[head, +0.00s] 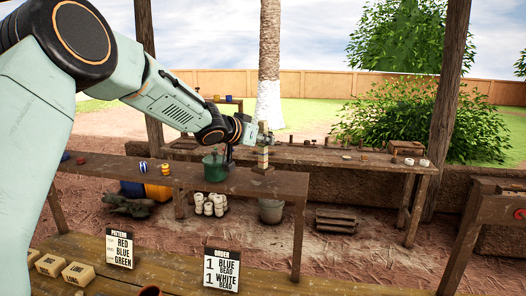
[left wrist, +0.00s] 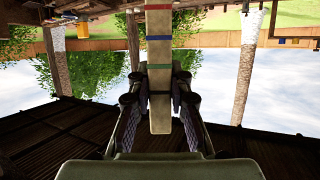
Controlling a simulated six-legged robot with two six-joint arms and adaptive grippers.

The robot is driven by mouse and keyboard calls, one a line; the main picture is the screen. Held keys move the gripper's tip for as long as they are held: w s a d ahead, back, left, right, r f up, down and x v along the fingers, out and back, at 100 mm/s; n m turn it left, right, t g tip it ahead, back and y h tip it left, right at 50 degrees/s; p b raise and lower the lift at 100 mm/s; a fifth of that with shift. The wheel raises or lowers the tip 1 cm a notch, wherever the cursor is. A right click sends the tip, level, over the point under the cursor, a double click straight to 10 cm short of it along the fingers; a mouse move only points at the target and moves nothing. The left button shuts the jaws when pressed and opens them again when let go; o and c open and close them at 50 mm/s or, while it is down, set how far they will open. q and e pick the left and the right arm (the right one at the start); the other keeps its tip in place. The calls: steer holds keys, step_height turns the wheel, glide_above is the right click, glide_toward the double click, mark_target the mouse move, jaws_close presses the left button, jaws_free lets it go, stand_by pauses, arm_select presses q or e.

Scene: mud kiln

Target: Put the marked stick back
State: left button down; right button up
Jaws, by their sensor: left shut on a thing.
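My left gripper (head: 258,134) is shut on a pale wooden stick (head: 262,158), over the middle bench. In the left wrist view, the stick (left wrist: 159,52) runs between the fingers of the gripper (left wrist: 160,85) and carries red, blue and green bands. In the head view the stick looks upright, with its low end near a small dark block (head: 262,171) on the bench. I cannot tell whether they touch. A sign (head: 119,249) on the near table reads RED, BLUE, GREEN. My right gripper is out of view.
A green pot (head: 215,167) stands on the middle bench (head: 160,178), just left of the stick. A second sign (head: 221,269) lists one blue and one white bead. White cups (head: 209,206) and a bucket (head: 271,210) are below the bench. Another bench (head: 330,157) stands behind.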

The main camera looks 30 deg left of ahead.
mark_target(261, 151)
arm_select(q)
step_height(261, 151, down, 2)
steer(key=shift+f, duration=0.2)
steer(key=shift+w+f, duration=0.3)
steer(key=shift+f, duration=0.25)
steer(key=shift+s, duration=0.1)
steer(key=shift+s, duration=0.15)
steer(key=c, duration=1.5)
jaws_free()
steer(key=shift+c, duration=0.2)
steer(key=o, duration=0.3)
steer(key=shift+w+f, duration=0.2)
steer(key=shift+w, duration=0.05)
